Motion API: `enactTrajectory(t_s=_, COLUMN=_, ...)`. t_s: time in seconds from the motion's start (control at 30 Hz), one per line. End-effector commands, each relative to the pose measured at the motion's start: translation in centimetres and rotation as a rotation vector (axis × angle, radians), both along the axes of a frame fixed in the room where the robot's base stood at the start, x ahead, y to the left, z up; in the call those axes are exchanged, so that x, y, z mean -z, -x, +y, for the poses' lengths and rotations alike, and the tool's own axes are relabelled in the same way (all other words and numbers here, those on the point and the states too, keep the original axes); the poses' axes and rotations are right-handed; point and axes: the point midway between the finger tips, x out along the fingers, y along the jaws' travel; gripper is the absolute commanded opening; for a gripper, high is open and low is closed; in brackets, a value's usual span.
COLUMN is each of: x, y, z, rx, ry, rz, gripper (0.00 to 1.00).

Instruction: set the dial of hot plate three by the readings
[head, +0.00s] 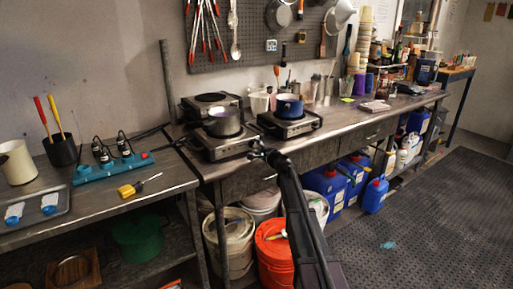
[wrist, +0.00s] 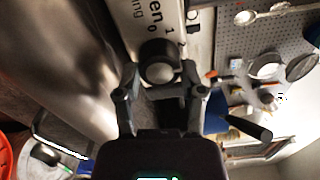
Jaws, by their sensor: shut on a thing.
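Three hot plates stand on the bench: one at the back left (head: 210,98) with nothing on it, one at the front left (head: 205,146) under a steel pot (head: 224,122), one at the right (head: 310,122) under a blue pot (head: 289,106). My gripper (head: 257,151) is at the right end of the front-left plate's front. In the wrist view my gripper (wrist: 158,92) is shut on a round dark dial (wrist: 158,68) with a grey face. Marks 0 and 1 show beside it on the silver panel (wrist: 170,15). The dial's setting and any plate numbers are unclear.
A yellow-handled tool (head: 130,189) and a teal power strip (head: 112,167) lie on the left bench. An orange bucket (head: 273,258) and white buckets (head: 235,230) stand below the bench edge. Blue canisters (head: 325,187) stand farther right. The floor mat (head: 430,220) is mostly clear.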

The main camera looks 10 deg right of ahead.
Motion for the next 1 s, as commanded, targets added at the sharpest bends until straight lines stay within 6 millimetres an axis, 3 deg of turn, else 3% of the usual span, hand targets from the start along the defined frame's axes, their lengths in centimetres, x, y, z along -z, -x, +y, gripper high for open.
enactTrajectory(t_s=0.4, x=0.02, y=-0.15, z=0.13, rx=-0.001, ry=-0.257, rz=0.121, gripper=0.04)
enactTrajectory(t_s=1.0, x=0.03, y=-0.14, z=0.10, rx=-0.001, ry=-0.309, rz=0.146, gripper=0.04)
